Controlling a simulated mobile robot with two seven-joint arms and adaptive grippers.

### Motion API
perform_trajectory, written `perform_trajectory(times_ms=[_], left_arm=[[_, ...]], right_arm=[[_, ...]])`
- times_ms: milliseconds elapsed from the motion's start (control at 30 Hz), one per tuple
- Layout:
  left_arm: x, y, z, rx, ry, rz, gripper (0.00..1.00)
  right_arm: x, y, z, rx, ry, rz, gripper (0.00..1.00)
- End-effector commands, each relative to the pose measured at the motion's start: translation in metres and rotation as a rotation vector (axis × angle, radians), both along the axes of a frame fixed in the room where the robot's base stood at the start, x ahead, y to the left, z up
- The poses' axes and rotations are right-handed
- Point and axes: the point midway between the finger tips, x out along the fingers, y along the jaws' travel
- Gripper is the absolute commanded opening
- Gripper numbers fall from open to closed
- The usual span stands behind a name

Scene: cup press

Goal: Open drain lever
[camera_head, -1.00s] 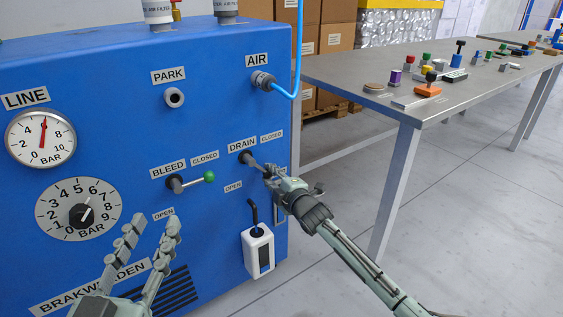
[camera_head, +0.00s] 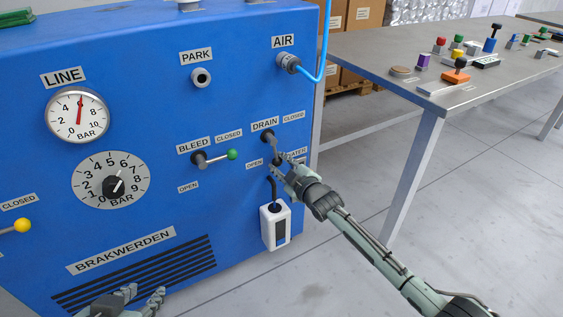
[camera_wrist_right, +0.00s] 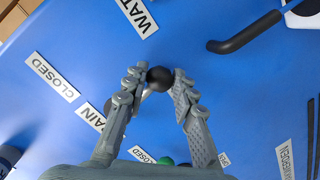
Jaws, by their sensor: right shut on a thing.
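The drain lever (camera_head: 272,147) is on the blue panel under the DRAIN label. It slants steeply down from its pivot toward the OPEN label. In the right wrist view its black knob (camera_wrist_right: 160,77) sits between my right fingertips. My right gripper (camera_head: 280,161) is shut on the lever's end and partly hides it. In the wrist view the right gripper (camera_wrist_right: 163,84) has a finger on either side of the knob. My left gripper (camera_head: 141,292) is open and empty at the bottom left, below the vent slots.
The bleed lever (camera_head: 217,157) with a green knob points right, left of the drain lever. A white box with a black tube (camera_head: 275,226) is just below my right gripper. A blue air hose (camera_head: 325,45) hangs above. A steel table (camera_head: 375,50) stands right.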

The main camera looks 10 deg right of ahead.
Motion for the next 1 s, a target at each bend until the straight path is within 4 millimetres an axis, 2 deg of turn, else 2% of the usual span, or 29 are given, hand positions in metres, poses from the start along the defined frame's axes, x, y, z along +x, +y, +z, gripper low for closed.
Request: perform_trajectory(times_ms=[333, 367, 533, 833, 1000], left_arm=[[-0.001, 0.001, -0.001, 0.002, 0.005, 0.001, 0.35], [-0.001, 0.001, -0.001, 0.001, 0.004, 0.001, 0.35], [-0.001, 0.0, -0.001, 0.001, 0.004, 0.001, 0.35], [0.0, 0.001, 0.0, 0.002, 0.001, 0.001, 0.35], [0.0, 0.001, 0.0, 0.002, 0.001, 0.001, 0.35]], right_arm=[[-0.001, 0.0, -0.002, 0.0, 0.003, 0.0, 0.0], [-0.001, 0.0, -0.002, 0.0, 0.003, 0.0, 0.27], [-0.001, 0.0, -0.001, 0.0, 0.002, 0.001, 0.47], [-0.002, 0.0, 0.0, 0.001, 0.001, 0.001, 0.47], [-0.018, -0.006, 0.002, 0.001, 0.001, 0.001, 0.47]])
